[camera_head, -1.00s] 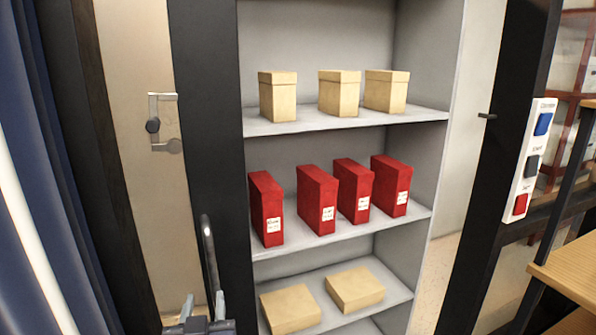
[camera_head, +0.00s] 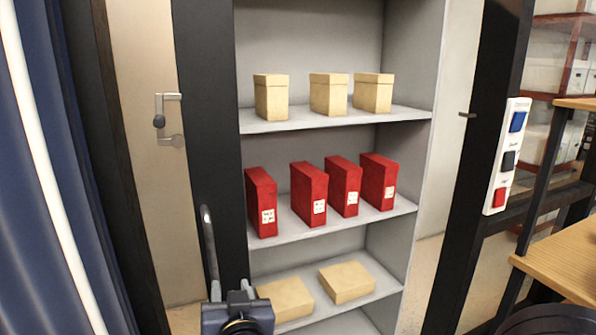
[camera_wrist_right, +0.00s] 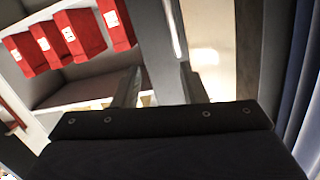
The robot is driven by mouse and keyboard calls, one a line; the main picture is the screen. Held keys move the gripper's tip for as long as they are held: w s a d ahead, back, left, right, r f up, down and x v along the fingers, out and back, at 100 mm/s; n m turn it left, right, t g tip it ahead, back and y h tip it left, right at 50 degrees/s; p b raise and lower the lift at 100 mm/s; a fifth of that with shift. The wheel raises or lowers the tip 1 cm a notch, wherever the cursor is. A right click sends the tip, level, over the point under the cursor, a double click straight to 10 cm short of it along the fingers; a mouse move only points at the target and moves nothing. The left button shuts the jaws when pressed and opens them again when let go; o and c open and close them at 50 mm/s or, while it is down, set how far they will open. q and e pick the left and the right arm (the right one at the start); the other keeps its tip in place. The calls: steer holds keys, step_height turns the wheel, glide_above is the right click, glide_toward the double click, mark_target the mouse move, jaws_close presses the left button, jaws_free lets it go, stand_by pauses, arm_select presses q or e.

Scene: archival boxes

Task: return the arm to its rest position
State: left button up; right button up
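My right gripper (camera_head: 231,289) is at the bottom of the head view, in front of the lower left of the shelf unit. Its two fingers stand apart with nothing between them. In the right wrist view the open fingers (camera_wrist_right: 161,88) point toward the dark cabinet frame and its door handle. Whether they touch anything is not clear, but they look clear of the boxes. My left gripper is not in view.
The shelf unit (camera_head: 408,185) holds tan boxes (camera_head: 328,95) on top, several red boxes (camera_head: 309,193) in the middle and flat tan boxes (camera_head: 347,282) below. A vertical handle (camera_head: 209,250) is close to the gripper. A wooden table (camera_head: 565,255) stands at right.

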steer(key=s+d+m+g+y, duration=0.1)
steer(key=s+d+g, duration=0.15)
steer(key=d, duration=0.75)
steer(key=s+d+g+y, duration=0.1)
steer(key=s+d+g, duration=0.15)
steer(key=d, duration=0.85)
steer(key=s+d+f+m+g+h, duration=0.1)
steer(key=s+d+f+g, duration=0.1)
steer(key=s+d+f, duration=0.3)
steer(key=s+d+f+m+g+h, duration=0.1)
steer(key=s+d+f, duration=0.4)
steer(key=s, duration=0.8)
steer(key=shift+s+d+f+m+g+h, duration=0.35)
steer(key=shift+d+g+h, duration=0.5)
steer(key=shift+g, duration=0.15)
